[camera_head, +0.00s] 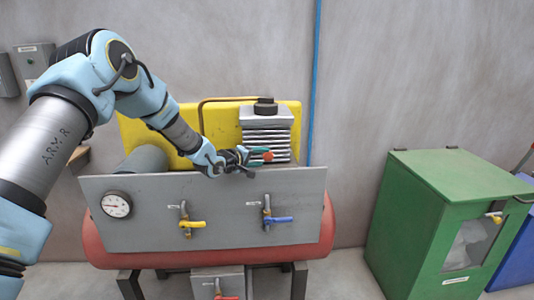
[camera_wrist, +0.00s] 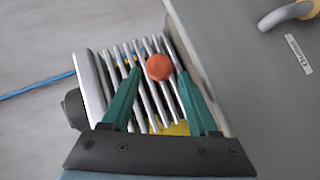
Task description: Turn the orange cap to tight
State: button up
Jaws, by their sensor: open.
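The orange cap (camera_head: 268,157) is in front of the grey finned block, just above the top edge of the grey panel. In the wrist view the orange cap (camera_wrist: 159,67) is round and seen between the tips of the two green fingers. My gripper (camera_head: 258,159) is open and reaches the cap from the left in the head view. In the wrist view my gripper (camera_wrist: 159,74) shows a narrow gap on each side of the cap. I cannot tell how deep the cap lies between the fingers. No tightness mark can be made out.
The finned block (camera_head: 266,120) stands behind the cap, before a yellow plate (camera_head: 222,115). The grey panel (camera_head: 150,225) carries a gauge (camera_head: 117,204), a yellow-handled valve (camera_head: 192,224) and a blue-handled valve (camera_head: 278,219). A green cabinet (camera_head: 410,215) stands at the right.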

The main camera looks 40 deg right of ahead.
aim_at(267, 157)
jog(key=shift+p+x, duration=0.7)
jog(key=shift+x, duration=1.95)
jog(key=shift+c, duration=0.2)
grip_shut()
